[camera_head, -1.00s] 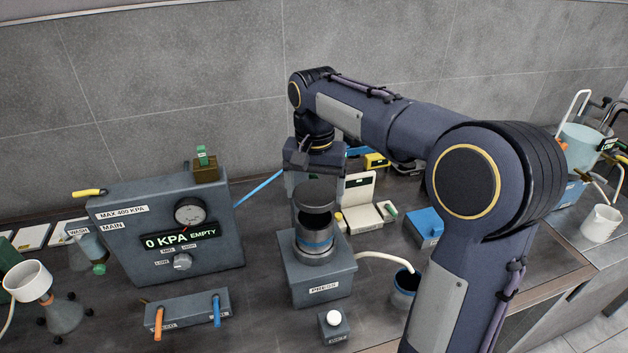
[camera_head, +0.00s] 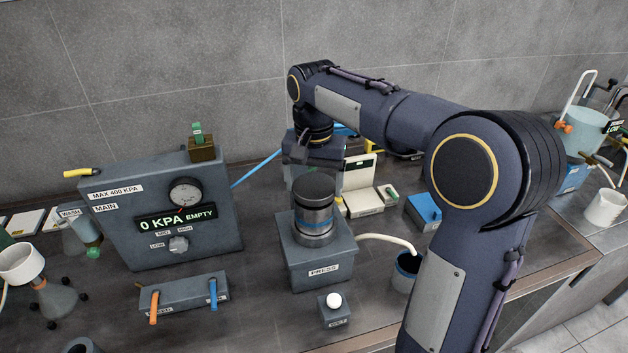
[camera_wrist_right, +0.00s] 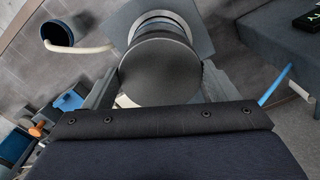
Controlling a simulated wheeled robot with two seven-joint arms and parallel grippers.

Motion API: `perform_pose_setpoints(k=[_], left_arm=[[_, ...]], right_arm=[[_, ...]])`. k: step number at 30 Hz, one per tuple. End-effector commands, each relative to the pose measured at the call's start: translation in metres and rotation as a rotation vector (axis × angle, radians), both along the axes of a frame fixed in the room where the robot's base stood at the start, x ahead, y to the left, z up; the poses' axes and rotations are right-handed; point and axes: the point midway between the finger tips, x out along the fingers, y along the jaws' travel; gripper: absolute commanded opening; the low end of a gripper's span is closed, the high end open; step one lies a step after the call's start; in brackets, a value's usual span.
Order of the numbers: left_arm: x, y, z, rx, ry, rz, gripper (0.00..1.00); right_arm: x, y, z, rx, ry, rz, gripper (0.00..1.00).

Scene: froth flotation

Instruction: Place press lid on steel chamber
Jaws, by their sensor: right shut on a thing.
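The press lid (camera_head: 314,186) is a dark round cap. In the head view it sits directly over the steel chamber (camera_head: 314,227), which has a blue band, and I see no gap between them. The chamber stands on the grey press base (camera_head: 318,268). My right gripper (camera_head: 313,165) is above and behind the lid, its fingertips largely hidden. In the right wrist view the lid (camera_wrist_right: 160,72) fills the space between the fingers of my right gripper (camera_wrist_right: 157,85), which is shut on it. The metal rim of the chamber (camera_wrist_right: 160,27) shows beyond the lid. My left gripper is out of view.
The gauge panel (camera_head: 110,245) reading 0 KPA EMPTY stands left of the press. A valve block (camera_head: 185,291) and a small box with a white knob (camera_head: 334,312) are in front. A hose (camera_head: 390,240) runs to a dark cup (camera_head: 405,275) at right.

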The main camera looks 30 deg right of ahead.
Motion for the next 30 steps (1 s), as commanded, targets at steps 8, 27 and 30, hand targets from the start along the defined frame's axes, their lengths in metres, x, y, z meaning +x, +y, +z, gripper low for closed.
perform_pose_setpoints(k=[8, 27, 30], left_arm=[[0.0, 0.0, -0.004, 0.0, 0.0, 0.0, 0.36], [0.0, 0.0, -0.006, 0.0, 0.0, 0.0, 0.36], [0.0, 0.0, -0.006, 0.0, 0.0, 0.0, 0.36]], right_arm=[[0.0, 0.0, -0.006, 0.0, 0.0, 0.0, 0.42], [0.0, 0.0, -0.003, 0.0, -0.001, 0.0, 1.0], [0.001, 0.0, 0.011, 0.001, -0.003, 0.0, 1.0]])
